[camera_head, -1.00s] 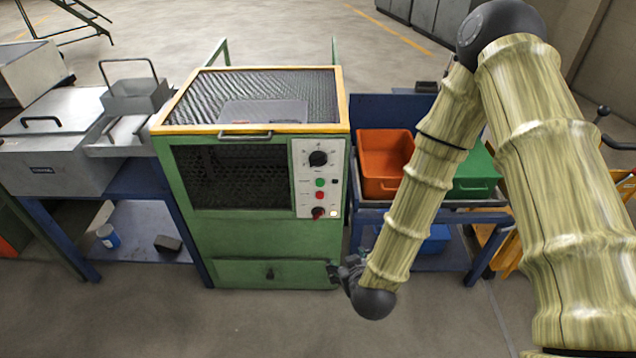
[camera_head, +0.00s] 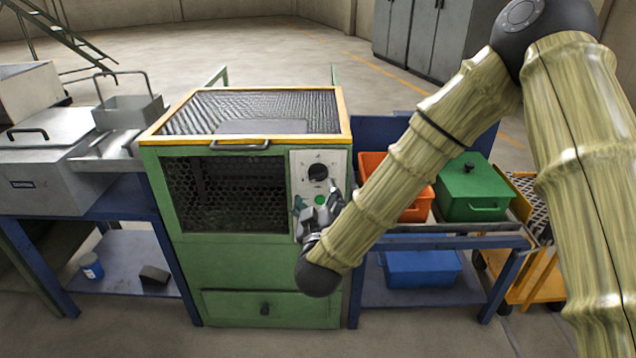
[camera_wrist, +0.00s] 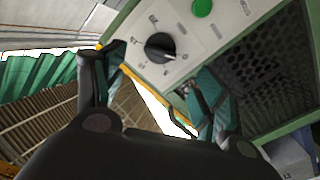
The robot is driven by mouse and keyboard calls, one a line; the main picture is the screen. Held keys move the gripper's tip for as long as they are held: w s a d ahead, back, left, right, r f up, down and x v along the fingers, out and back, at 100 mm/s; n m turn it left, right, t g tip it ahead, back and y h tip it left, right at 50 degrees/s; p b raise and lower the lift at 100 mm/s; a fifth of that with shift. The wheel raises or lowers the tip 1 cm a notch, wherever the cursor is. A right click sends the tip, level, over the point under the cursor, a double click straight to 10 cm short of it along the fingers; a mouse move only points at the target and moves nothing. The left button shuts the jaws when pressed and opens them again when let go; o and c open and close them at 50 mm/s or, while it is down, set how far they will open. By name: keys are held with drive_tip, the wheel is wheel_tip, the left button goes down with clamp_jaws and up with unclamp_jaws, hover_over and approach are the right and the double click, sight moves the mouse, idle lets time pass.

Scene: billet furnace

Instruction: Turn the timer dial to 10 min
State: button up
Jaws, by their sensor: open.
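The timer dial is a black round knob (camera_head: 318,172) on the light control panel (camera_head: 299,172) at the front right of the green furnace (camera_head: 258,262). In the wrist view the dial (camera_wrist: 160,47) shows a small pale mark on its edge, but I cannot read its setting. My gripper (camera_head: 318,208) is in front of the panel, just below the dial, and covers the panel's lower part. In the wrist view my gripper (camera_wrist: 152,88) is open and empty, its fingers apart, with the dial beyond them and not touched.
A green button (camera_head: 320,199) sits below the dial, close to my fingers. An orange bin (camera_head: 417,208), a lidded green bin (camera_head: 474,190) and a blue bin (camera_head: 420,268) are on the right bench. A steel box (camera_head: 55,190) stands left.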

sight(318, 178)
drive_tip(key=w, duration=0.9)
drive_tip(key=c, duration=1)
